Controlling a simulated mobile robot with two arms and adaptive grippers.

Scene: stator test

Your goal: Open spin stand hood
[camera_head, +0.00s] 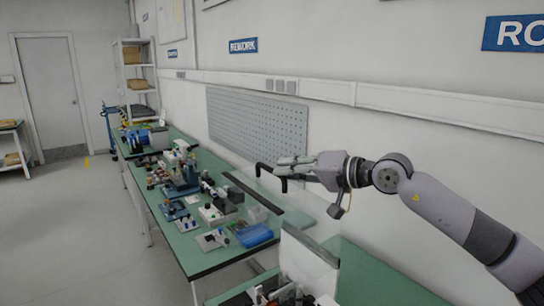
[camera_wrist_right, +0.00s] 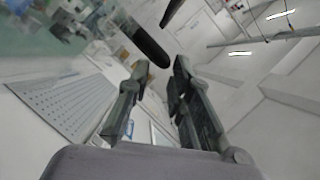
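My right gripper (camera_head: 272,174) reaches in from the right above the bench, with its dark fingertips apart. In the right wrist view the fingers (camera_wrist_right: 160,72) are also spread, with nothing held between them. A dark rounded bar (camera_wrist_right: 146,42) shows just beyond the fingertips there; I cannot tell whether it touches them. In the head view a long dark bar (camera_head: 252,192) lies below and left of the gripper, beside a faint see-through surface. This may be the spin stand hood, but its outline is unclear. My left gripper is not in view.
The green bench (camera_head: 215,258) carries several small devices and parts, with a blue tray (camera_head: 255,236) near the front. A grey perforated board (camera_head: 257,122) hangs on the wall behind. The floor at left is clear.

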